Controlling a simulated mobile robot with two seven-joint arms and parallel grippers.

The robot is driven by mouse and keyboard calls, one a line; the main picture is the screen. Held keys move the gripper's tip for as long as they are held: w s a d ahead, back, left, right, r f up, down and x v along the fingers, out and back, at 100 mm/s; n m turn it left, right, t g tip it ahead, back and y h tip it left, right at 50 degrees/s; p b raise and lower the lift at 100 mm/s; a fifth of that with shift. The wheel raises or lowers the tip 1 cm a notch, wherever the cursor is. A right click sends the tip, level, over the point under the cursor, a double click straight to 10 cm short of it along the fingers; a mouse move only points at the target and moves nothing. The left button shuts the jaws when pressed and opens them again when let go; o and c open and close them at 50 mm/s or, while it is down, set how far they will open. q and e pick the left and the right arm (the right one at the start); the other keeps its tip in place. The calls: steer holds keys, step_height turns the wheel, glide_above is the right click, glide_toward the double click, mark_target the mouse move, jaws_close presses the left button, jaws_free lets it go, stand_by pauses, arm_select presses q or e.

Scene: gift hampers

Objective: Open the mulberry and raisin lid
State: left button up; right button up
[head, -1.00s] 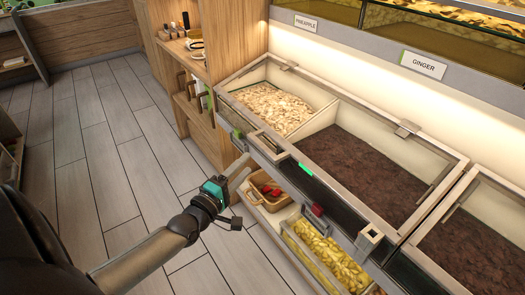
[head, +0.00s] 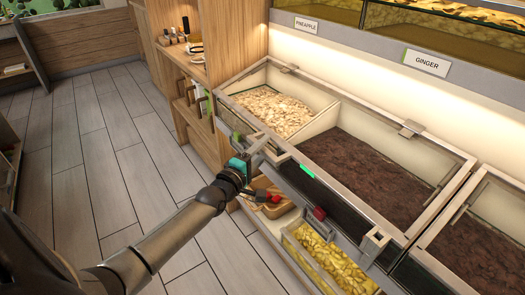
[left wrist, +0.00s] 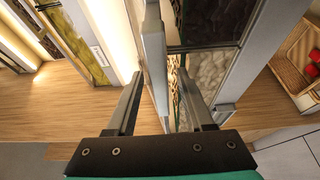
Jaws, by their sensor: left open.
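The mulberry and raisin lid (head: 449,177) is a clear panel in a light metal frame, lying down over a bin. Beneath it are pale flakes (head: 272,105) on the left and dark raisins (head: 375,175) on the right. A small block-like handle (head: 374,240) stands at its front right corner. My left gripper (head: 259,146) is open at the bin's front left, by the other handle, which it partly hides. In the left wrist view its spread fingers (left wrist: 160,88) stand either side of a grey metal bar (left wrist: 153,75). Contact cannot be told. My right gripper is not in view.
Below the bin are a basket with red items (head: 268,198) and a tub of yellow pieces (head: 325,260). A wooden shelf unit (head: 235,40) stands left of the bin. Labelled bins, including ginger (head: 427,62), are above. The floor at left is clear.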

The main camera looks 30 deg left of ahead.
arm_select(q)
steer(key=shift+c, duration=0.4)
jaws_close()
stand_by(1.0)
